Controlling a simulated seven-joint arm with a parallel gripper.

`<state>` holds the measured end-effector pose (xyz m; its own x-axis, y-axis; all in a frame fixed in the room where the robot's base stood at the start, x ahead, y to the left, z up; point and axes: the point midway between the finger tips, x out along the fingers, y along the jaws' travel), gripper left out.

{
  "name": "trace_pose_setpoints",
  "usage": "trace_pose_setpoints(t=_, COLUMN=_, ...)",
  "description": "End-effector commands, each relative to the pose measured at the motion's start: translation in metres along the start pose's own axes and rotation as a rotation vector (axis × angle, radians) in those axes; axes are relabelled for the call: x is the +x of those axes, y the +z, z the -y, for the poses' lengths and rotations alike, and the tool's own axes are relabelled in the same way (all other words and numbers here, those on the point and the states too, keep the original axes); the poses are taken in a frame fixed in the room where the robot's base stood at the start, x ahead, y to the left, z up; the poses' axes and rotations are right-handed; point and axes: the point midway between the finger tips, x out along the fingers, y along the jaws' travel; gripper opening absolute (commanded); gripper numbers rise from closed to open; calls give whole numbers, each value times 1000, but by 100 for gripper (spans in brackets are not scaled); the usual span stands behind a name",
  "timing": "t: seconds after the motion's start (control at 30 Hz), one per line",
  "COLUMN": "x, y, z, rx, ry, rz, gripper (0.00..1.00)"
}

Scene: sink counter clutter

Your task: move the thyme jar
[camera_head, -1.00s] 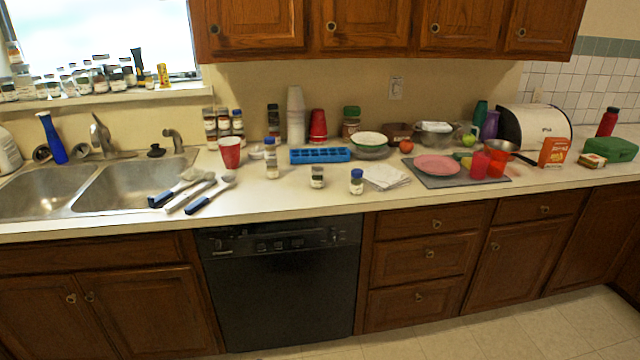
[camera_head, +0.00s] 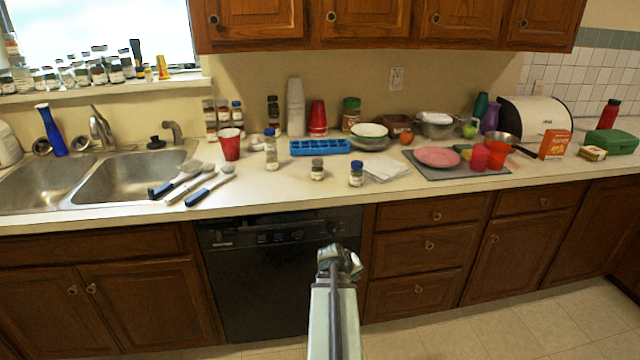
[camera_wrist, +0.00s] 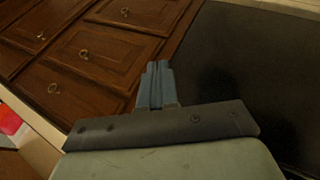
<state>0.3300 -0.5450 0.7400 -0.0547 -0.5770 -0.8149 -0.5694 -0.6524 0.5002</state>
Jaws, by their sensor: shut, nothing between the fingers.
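Two small jars stand near the counter's front edge: a grey-lidded jar (camera_head: 317,169) and a blue-lidded jar (camera_head: 356,173) to its right. A taller blue-lidded jar (camera_head: 271,150) stands behind and to the left. Labels are too small to read, so I cannot tell which is thyme. My gripper (camera_head: 338,262) is in front of the dishwasher, below the counter and apart from the jars. In the wrist view my gripper (camera_wrist: 157,82) has its fingers together and empty, facing the cabinet fronts.
Brushes (camera_head: 195,183) lie left of the jars by the sink (camera_head: 130,181). A blue ice tray (camera_head: 319,147) lies behind. A white cloth (camera_head: 386,168) and a grey mat (camera_head: 462,179) are to the right. Several more jars stand by the wall.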

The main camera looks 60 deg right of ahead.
Motion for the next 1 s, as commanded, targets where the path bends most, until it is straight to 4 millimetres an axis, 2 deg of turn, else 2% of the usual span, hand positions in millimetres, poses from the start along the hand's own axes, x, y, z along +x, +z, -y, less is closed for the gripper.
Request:
trace_pose_setpoints(t=0.03, x=-7, y=-16, z=-31, rx=-52, ry=70, rz=-58, gripper=0)
trace_pose_setpoints(t=0.13, x=-30, y=-54, z=-84, rx=-245, ry=240, rz=-187, gripper=0)
trace_pose_setpoints(t=0.2, x=-52, y=-86, z=-107, rx=-440, ry=372, rz=-274, gripper=0)
trace_pose_setpoints(t=0.3, x=-77, y=-120, z=-122, rx=-733, ry=550, rz=-357, gripper=0)
trace_pose_setpoints(t=0.47, x=-104, y=-159, z=-118, rx=-1191, ry=805, rz=-425, gripper=0)
trace_pose_setpoints(t=0.7, x=-141, y=-196, z=-87, rx=-1782, ry=1180, rz=-451, gripper=0)
trace_pose_setpoints(t=0.8, x=-152, y=-203, z=-75, rx=-1952, ry=1314, rz=-440, gripper=0)
trace_pose_setpoints(t=1.0, x=-162, y=-208, z=-64, rx=-2129, ry=1472, rz=-378, gripper=0)
